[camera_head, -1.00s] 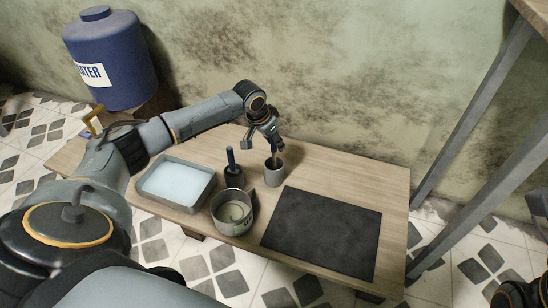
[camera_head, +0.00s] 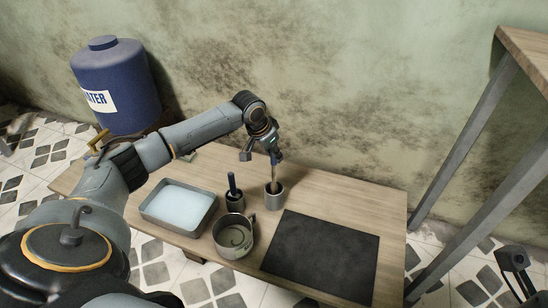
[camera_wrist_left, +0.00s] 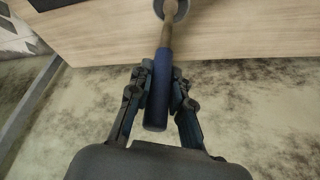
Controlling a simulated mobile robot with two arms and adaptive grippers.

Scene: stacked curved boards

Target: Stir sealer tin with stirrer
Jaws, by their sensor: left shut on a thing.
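My left gripper (camera_head: 274,153) is shut on the blue handle of a stirrer (camera_head: 273,173) above a small grey cup (camera_head: 274,200). The stirrer's wooden shaft points down with its lower end in the cup. In the left wrist view the blue handle (camera_wrist_left: 158,95) sits between the two fingers. The sealer tin (camera_head: 218,240), an open metal tin with a handle and pale greenish contents, stands to the front left of the cup. My right gripper (camera_head: 514,262) shows only partly at the lower right edge, and its jaw state is unclear.
A metal tray (camera_head: 150,216) of pale blue liquid lies left of the tin. A dark holder (camera_head: 235,202) with a blue-handled tool stands behind the tin. A black mat (camera_head: 325,255) covers the table's right front. The wooden table (camera_head: 345,195) is clear behind the mat.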

